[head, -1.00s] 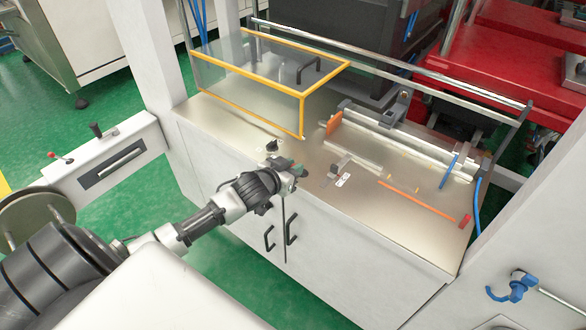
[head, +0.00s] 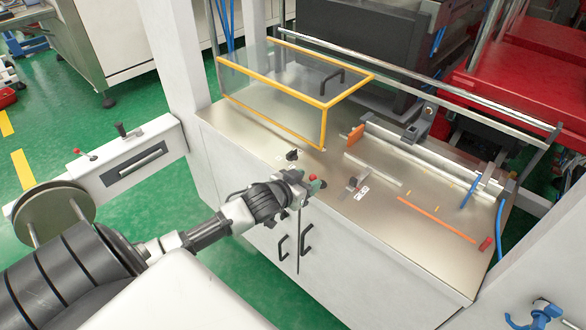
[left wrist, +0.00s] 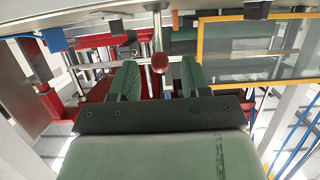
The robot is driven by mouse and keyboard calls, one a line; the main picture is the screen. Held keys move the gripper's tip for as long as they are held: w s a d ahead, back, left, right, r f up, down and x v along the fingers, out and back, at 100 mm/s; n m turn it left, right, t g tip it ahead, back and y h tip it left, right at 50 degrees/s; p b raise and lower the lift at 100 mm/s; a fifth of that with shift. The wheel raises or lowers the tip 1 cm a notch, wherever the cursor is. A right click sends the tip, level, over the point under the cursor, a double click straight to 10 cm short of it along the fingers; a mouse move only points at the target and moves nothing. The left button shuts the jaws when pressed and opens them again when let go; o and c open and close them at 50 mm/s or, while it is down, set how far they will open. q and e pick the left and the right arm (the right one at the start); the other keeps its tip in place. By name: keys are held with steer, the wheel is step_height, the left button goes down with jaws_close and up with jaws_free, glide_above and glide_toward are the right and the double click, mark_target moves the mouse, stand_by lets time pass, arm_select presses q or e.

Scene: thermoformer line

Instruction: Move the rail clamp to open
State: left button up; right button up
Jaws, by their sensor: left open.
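A lever with a red knob (head: 312,177) stands at the front edge of the metal worktop (head: 400,240). In the left wrist view its red knob (left wrist: 160,63) and grey stem show between my fingers. My left gripper (head: 314,184) is open around or just short of the knob; contact cannot be told. Its two green fingers (left wrist: 160,80) are apart on either side of the knob. A small dark clamp-like part (head: 353,183) stands on the worktop to the right, beside a white label. I cannot read the label or tell for certain which part is the rail clamp. My right gripper is out of view.
A black knob (head: 292,155) stands on the worktop behind my gripper. A clear guard with a yellow frame (head: 300,96) is at the back left. Long rails (head: 430,153) with an orange stop (head: 356,134) lie behind. Cabinet handles (head: 305,240) are below the front edge.

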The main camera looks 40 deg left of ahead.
arm_select(q)
steer(key=v, duration=0.8)
steer(key=shift+s+b, duration=0.25)
steer(key=shift+b, duration=0.2)
